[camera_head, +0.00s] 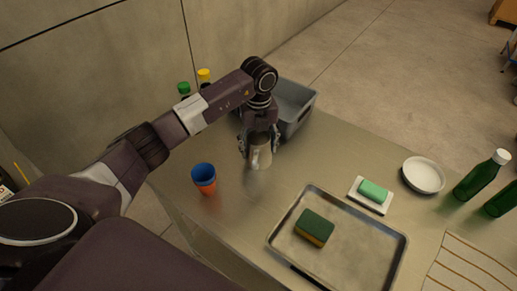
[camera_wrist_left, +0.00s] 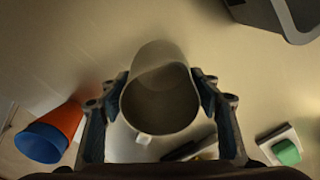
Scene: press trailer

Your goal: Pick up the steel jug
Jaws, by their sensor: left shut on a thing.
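The steel jug (camera_head: 261,157) stands upright on the metal counter (camera_head: 330,165), in front of the grey bin. My left gripper (camera_head: 260,148) reaches down over it from above, with one finger on each side. In the left wrist view the jug (camera_wrist_left: 160,95) sits between the two fingers of the gripper (camera_wrist_left: 162,100), its open mouth toward the camera and a small spout or handle part at its lower edge. The gripper is shut on the jug's sides. I cannot tell whether the jug's base touches the counter. My right gripper is not in view.
A blue and orange cup (camera_head: 204,178) stands left of the jug. A grey bin (camera_head: 294,106) is close behind. A tray (camera_head: 358,246) with a sponge (camera_head: 314,228) lies front right. A green soap (camera_head: 373,191), a white bowl (camera_head: 423,175) and green bottles (camera_head: 481,177) are farther right.

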